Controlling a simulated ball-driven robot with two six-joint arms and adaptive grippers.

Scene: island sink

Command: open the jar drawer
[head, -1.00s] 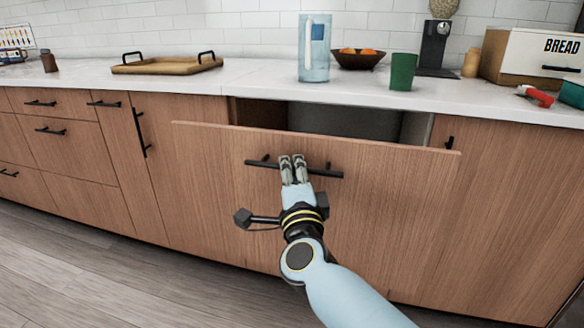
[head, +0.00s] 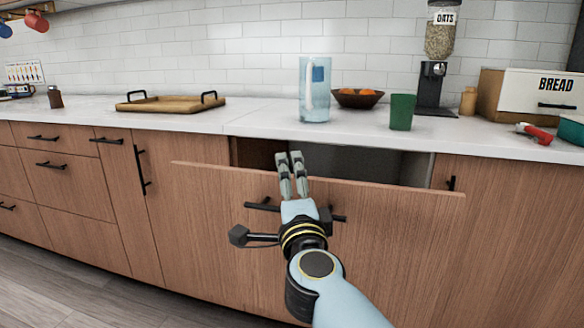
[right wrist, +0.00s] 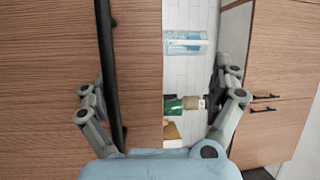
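The wide wooden jar drawer (head: 390,235) stands partly pulled out below the counter, with a dark gap behind its top edge. Its black bar handle (head: 262,206) runs across the front and shows upright in the right wrist view (right wrist: 106,60). My right gripper (head: 290,157) is in front of the drawer, its fingertips up near the top edge. In the right wrist view its fingers (right wrist: 160,92) are wide apart, with the handle near the left-hand finger and nothing clearly gripped. The drawer's contents are mostly hidden. My left gripper is out of view.
On the white counter (head: 260,118) stand a blue pitcher (head: 313,95), a fruit bowl (head: 357,98), a green cup (head: 402,112), a wooden tray (head: 170,104) and a bread box (head: 545,95). Closed cabinets flank the drawer. Floor shows at lower left.

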